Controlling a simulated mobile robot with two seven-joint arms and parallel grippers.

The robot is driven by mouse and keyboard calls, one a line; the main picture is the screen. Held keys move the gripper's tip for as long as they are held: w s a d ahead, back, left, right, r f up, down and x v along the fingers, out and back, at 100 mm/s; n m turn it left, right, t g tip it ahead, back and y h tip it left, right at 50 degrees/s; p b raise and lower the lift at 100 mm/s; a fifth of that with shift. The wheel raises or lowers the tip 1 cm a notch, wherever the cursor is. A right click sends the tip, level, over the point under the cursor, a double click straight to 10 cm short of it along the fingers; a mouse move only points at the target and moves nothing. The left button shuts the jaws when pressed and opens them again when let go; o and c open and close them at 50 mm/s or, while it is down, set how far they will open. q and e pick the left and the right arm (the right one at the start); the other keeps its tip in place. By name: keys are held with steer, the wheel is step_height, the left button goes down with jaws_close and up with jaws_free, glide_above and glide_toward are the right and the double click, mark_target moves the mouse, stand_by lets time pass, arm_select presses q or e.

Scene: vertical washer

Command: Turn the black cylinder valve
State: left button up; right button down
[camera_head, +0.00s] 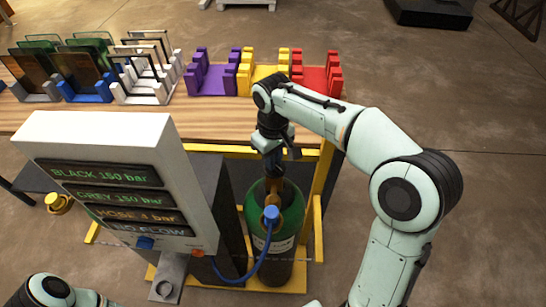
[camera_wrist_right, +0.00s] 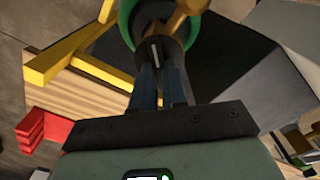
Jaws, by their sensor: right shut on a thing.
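A black gas cylinder with a green shoulder (camera_head: 290,215) stands upright in a yellow frame, right of the display panel. Its brass valve body (camera_head: 285,188) has a blue fitting (camera_head: 271,215) with a blue hose at the front. My right gripper (camera_head: 273,165) points down from above and is shut on the dark valve knob at the top. In the right wrist view the fingers (camera_wrist_right: 160,88) close around the dark knob (camera_wrist_right: 157,48), with the green shoulder (camera_wrist_right: 127,22) behind. The fingers partly hide the knob. My left gripper is out of view.
A wooden table (camera_head: 215,118) with coloured racks (camera_head: 262,80) lies behind. Yellow frame bars (camera_head: 321,175) flank the cylinder.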

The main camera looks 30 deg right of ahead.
steer(key=c, duration=1.2)
jaws_free()
steer(key=shift+o, duration=0.2)
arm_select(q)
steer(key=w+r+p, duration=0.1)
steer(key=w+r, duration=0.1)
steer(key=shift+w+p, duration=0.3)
arm_select(e)
step_height(320, 180, up, 14)
steer(key=shift+f, duration=0.25)
